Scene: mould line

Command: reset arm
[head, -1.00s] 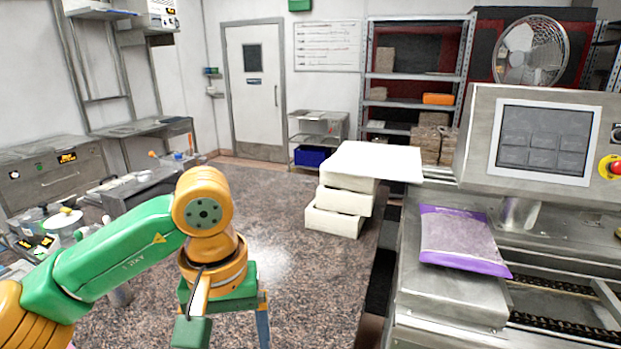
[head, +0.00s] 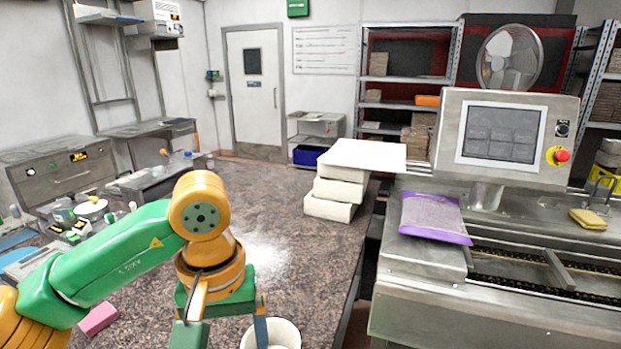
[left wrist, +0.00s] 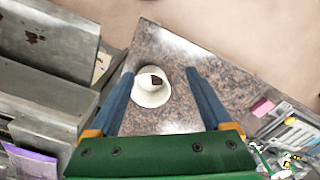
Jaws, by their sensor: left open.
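My left arm comes in from the left in the head view, green and orange, bent over the speckled counter (head: 310,215). In the left wrist view my left gripper (left wrist: 159,72) is open, its two blue fingers spread with nothing gripped. A white cup or bowl (left wrist: 143,97) with something dark brown inside shows between the fingers, below them on the counter. Its rim (head: 284,325) shows at the bottom edge of the head view, beside a blue finger. Whether it is clear of the fingers in height is hard to tell. My right gripper is not in view.
A steel machine with a screen (head: 500,135) and a purple-edged bag (head: 432,216) stands right. White stacked boxes (head: 333,190) stand at the counter's far right. A pink block (head: 98,318) lies near my left arm. The counter's middle is clear.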

